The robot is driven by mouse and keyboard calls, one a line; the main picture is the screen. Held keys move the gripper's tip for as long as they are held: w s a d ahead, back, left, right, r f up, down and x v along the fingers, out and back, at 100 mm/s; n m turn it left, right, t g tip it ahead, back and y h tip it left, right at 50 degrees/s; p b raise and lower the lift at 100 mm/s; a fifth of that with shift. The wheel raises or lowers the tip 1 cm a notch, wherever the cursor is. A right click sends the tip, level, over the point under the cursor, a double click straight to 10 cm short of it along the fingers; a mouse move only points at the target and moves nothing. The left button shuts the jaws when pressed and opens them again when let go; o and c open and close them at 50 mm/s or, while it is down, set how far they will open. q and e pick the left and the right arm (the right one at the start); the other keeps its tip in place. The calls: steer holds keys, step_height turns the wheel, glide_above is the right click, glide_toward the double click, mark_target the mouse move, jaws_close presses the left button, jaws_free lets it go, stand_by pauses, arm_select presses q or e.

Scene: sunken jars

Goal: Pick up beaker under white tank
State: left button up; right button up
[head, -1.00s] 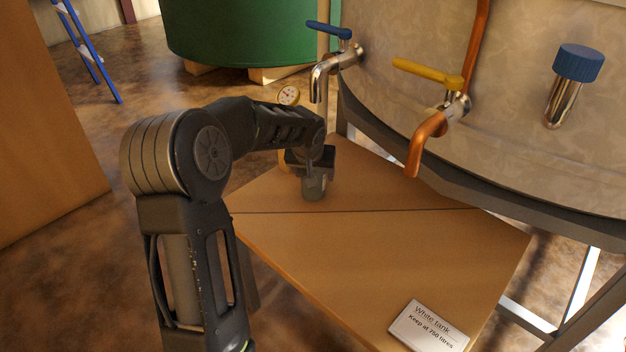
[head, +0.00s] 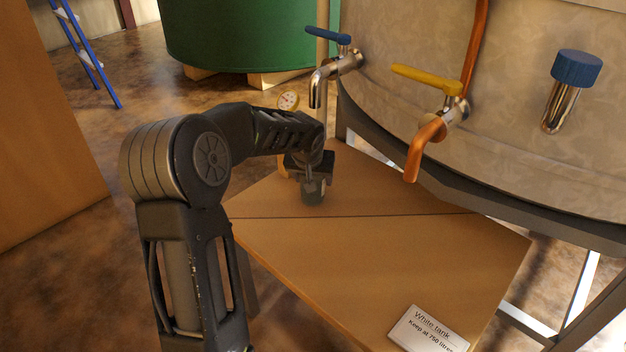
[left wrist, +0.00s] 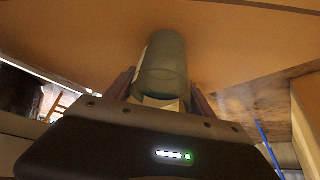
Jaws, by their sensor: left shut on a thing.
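The beaker (head: 312,192) is a small grey-green translucent vessel at the back of the wooden table, below the white tank (head: 420,110). My left gripper (head: 311,176) reaches down over it and is shut on it, one finger showing in front. In the left wrist view the beaker (left wrist: 165,66) sits between the two fingers of the gripper (left wrist: 160,92). I cannot tell whether the beaker's base touches the table. My right gripper is not in view.
A chrome tap with a blue handle (head: 328,76) and a copper tap with a yellow handle (head: 430,135) jut out above the table (head: 370,260). A "White tank" sign (head: 428,330) lies at the front right.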

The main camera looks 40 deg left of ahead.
arm_select(q)
steer(key=shift+r, duration=0.3)
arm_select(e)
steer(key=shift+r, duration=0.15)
arm_select(q)
steer(key=shift+r+p, duration=0.8)
steer(key=shift+r, duration=0.8)
steer(key=s+d, duration=0.3)
steer(key=s, duration=0.2)
steer(key=s+d, duration=0.2)
steer(key=s, duration=0.3)
steer(key=s+d, duration=0.3)
steer(key=s, duration=0.2)
steer(key=shift+s+d+f, duration=0.1)
steer(key=shift+s+d, duration=0.2)
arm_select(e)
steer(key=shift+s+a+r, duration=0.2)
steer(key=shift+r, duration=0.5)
